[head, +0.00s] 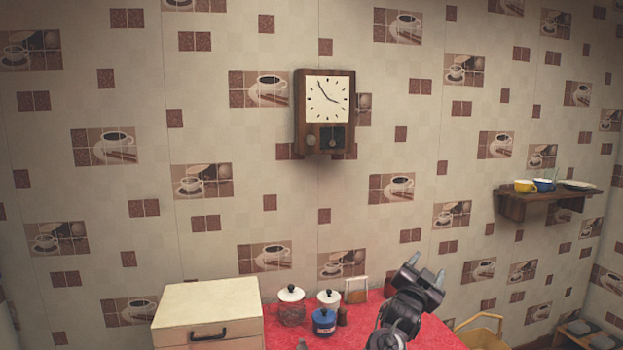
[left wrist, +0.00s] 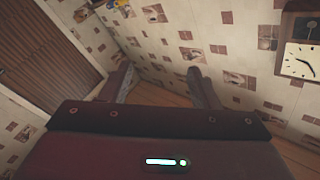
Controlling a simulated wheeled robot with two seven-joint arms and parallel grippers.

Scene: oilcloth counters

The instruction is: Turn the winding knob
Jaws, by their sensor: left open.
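A wooden wall clock (head: 299,100) with a white square dial (head: 328,98) hangs on the patterned wall in the head view. A small round knob (head: 311,140) sits at the lower left of its case, beside a dark pendulum window (head: 333,138). The clock's dial (left wrist: 301,62) also shows at the right edge of the left wrist view; the knob is outside that view. My left gripper (head: 427,269) is below and to the right of the clock, apart from it. Its fingers (left wrist: 160,86) are spread and empty. My right gripper is in neither view.
A red counter (head: 390,300) below holds a cream box (head: 205,305), lidded jars (head: 291,306) and a small wooden-framed item (head: 356,289). A wall shelf (head: 545,195) with cups is at the right. The wall around the clock is free of obstacles.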

